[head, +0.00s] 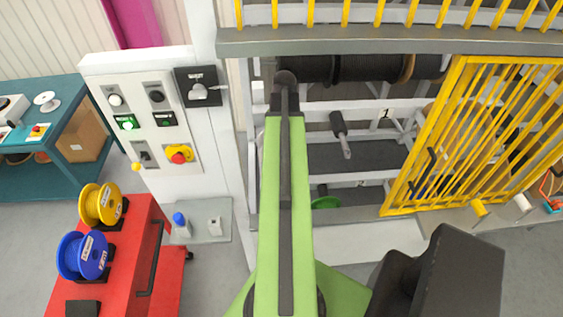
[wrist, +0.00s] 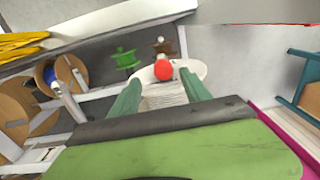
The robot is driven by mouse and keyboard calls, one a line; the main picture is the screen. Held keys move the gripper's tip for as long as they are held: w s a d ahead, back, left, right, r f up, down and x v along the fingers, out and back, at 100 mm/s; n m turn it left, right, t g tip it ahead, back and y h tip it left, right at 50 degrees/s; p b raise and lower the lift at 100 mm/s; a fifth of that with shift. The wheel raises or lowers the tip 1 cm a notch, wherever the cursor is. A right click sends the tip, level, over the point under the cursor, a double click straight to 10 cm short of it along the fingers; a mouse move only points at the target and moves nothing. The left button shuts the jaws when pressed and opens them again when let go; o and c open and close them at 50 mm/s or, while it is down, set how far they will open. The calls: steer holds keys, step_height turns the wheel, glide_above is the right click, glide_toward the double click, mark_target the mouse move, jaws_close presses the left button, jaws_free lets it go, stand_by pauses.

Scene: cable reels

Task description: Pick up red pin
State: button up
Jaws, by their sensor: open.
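The red pin shows in the wrist view as a round red head (wrist: 163,70) in front of a pale disc (wrist: 196,69). My gripper (wrist: 161,79) is open in the wrist view, with its two green fingers spread on either side of a pale ribbed part. The red head lies just beyond and between the fingertips. I cannot tell whether they touch it. The pin's shaft is hidden. In the head view my green arm reaches away towards the reel rack; I cannot make out the fingers or the red pin there.
A yellow barred gate (head: 462,135) stands right of my arm. A control panel (head: 140,112) is on the left. A red cabinet (head: 112,255) carries a yellow reel (head: 100,204) and a blue reel (head: 82,256). A green reel (wrist: 125,59) sits beyond my left finger.

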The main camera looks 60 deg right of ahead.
steer(key=f+b, duration=0.5)
steer(key=shift+w+a+f, duration=0.1)
steer(key=shift+a+f, duration=0.1)
steer(key=shift+r, duration=0.2)
steer(key=shift+c, duration=0.5)
jaws_close()
